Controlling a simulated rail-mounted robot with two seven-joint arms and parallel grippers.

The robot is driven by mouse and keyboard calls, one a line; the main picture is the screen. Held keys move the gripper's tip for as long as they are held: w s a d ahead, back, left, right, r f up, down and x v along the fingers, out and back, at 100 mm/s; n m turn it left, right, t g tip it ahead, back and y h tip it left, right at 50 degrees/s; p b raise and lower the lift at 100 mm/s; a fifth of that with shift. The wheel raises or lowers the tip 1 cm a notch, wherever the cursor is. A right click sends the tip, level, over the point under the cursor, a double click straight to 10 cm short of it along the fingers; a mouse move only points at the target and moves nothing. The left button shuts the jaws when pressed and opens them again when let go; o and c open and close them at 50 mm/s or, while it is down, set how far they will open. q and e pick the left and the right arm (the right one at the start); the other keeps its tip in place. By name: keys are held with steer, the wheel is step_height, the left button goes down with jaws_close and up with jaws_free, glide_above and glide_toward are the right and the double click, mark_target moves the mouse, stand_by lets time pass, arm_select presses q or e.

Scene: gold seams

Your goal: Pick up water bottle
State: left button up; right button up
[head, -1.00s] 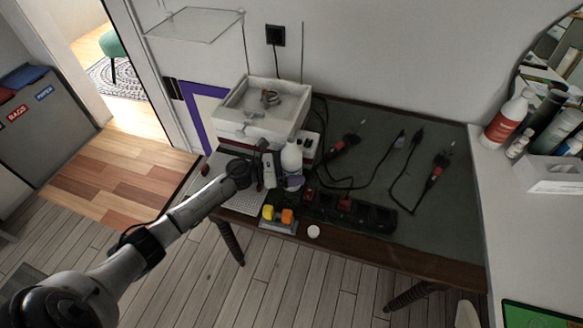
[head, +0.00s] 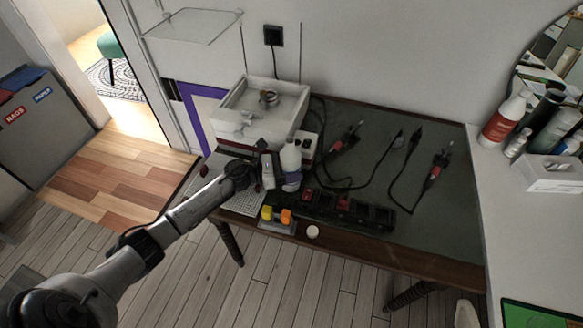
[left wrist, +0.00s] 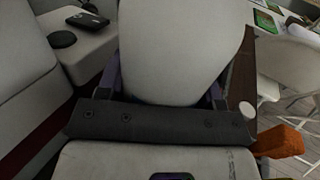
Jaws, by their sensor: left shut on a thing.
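The water bottle (head: 290,160) is white with a bluish lower part. It stands upright near the front edge of the dark table (head: 400,240), in front of the white box. My left gripper (head: 281,175) reaches it from the left and is shut on it. In the left wrist view the bottle (left wrist: 180,50) fills the middle as a large pale shape between the two fingers (left wrist: 165,88). The bottle's base is partly hidden, so I cannot tell whether it touches the table. My right gripper is in neither view.
A white box-like tray (head: 240,118) stands behind the bottle. A yellow and orange item (head: 277,214) and a round white piece (head: 312,232) lie at the front edge.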

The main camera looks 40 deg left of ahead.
mark_target(295, 158)
arm_select(q)
steer(key=shift+r, duration=0.15)
steer(key=shift+r+p, duration=0.4)
steer(key=shift+r, duration=0.6)
steer(key=shift+d+r+p, duration=0.15)
steer(key=shift+r+p, duration=0.1)
steer(key=shift+r, duration=0.35)
steer(key=shift+d+r+p, duration=0.15)
steer(key=shift+r+p, duration=0.05)
steer(key=shift+r, duration=0.4)
steer(key=d+r+p, duration=0.4)
steer(key=d+r, duration=0.2)
steer(key=d, duration=0.4)
steer(key=shift+d+r, duration=0.15)
steer(key=shift+d, duration=0.25)
steer(key=shift+w+d, duration=0.1)
steer(key=shift+d, duration=0.05)
